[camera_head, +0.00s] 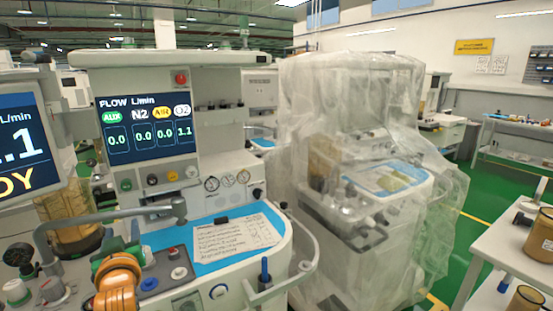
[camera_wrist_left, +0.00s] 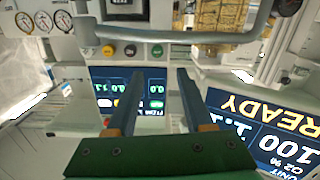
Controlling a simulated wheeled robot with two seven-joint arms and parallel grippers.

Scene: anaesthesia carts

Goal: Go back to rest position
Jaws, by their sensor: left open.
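My left arm, with its orange wrist, comes in at the lower left of the head view. Its green gripper (camera_head: 122,250) is over the left part of the nearest anaesthesia cart (camera_head: 222,256), near the grey bar of the cart. In the left wrist view the gripper (camera_wrist_left: 159,75) has its two dark fingers apart, with nothing between them. The cart's flow display (camera_head: 146,127) reads 0.0, 0.0, 0.0 and 1.1. It also shows upside down behind the fingers in the left wrist view (camera_wrist_left: 156,92). My right gripper is not in view.
A screen reading READY (camera_wrist_left: 262,125) is close to the fingers. A paper sheet (camera_head: 235,236) lies on the cart's blue top. A plastic-draped cart (camera_head: 345,150) stands to the right. A white table (camera_head: 500,250) with jars is at the far right, with green floor between.

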